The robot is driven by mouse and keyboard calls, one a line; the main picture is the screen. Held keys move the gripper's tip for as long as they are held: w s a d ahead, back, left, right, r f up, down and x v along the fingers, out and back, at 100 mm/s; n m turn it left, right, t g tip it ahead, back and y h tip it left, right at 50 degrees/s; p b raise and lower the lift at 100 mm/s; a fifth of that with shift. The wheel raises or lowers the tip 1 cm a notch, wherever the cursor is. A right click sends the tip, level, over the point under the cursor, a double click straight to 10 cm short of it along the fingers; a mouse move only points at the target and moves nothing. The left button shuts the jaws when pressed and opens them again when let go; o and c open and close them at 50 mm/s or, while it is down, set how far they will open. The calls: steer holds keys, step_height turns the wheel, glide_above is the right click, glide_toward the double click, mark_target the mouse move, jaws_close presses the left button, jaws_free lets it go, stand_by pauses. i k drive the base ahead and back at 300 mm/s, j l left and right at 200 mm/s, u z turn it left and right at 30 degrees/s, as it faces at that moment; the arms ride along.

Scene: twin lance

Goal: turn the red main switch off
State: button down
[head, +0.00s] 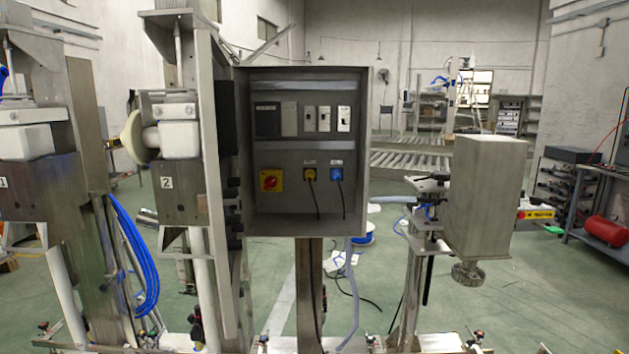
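The red main switch (268,182) is a small red rotary knob on a yellow square plate. It sits at the lower left of the back panel inside an open grey electrical cabinet (369,150). The exact angle of the knob is too small to tell. My gripper is not in view, and nothing stands in front of the switch.
A yellow socket (309,174) and a blue socket (336,174) with hanging black cables are right of the switch. Breakers (325,119) sit above. A metal box machine (490,195) stands to the right, and numbered machines (182,185) stand to the left. Green floor (540,290) shows beyond.

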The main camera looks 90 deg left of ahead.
mark_target(270, 182)
steer(key=i+u, duration=0.15)
steer(key=i, duration=0.2)
steer(key=i+l+u, duration=0.2)
steer(key=i, duration=0.15)
steer(key=i+u, duration=0.1)
steer(key=u, duration=0.3)
steer(key=i+u, duration=0.1)
steer(key=u, duration=0.35)
steer(key=i+l+u, duration=0.1)
steer(key=u, duration=0.75)
steer(key=i+l+u, duration=0.1)
steer(key=u, duration=0.85)
steer(key=l+u, duration=0.15)
steer(key=u, duration=0.3)
steer(key=l+u, duration=0.1)
steer(key=u, duration=0.35)
steer(key=i, duration=0.05)
